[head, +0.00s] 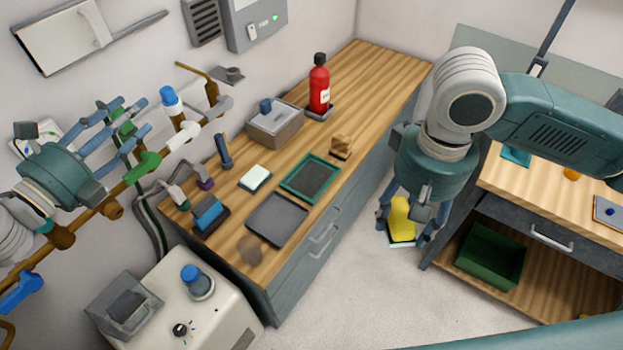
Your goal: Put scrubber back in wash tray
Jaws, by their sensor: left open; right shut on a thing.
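A yellow-handled scrubber (400,222) with a pale, blue-edged base is held in my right gripper (405,228). The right gripper points down and is shut on it, above the floor between the wooden counter and the right-hand bench. My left gripper (128,122) is open, at the far left in front of the wall pipes. I cannot tell for sure which tray is the wash tray. A flat grey tray (277,219) lies at the counter's near end. A green-rimmed tray (310,178) with a dark inside lies behind it. A deep green bin (490,257) sits on the bench's lower shelf.
The wooden counter (375,75) also carries a red bottle (319,85), a grey box (275,127), a small wooden block (341,146) and a white pad (255,178). Pipes with coloured valves run along the left wall. The counter's far end is clear.

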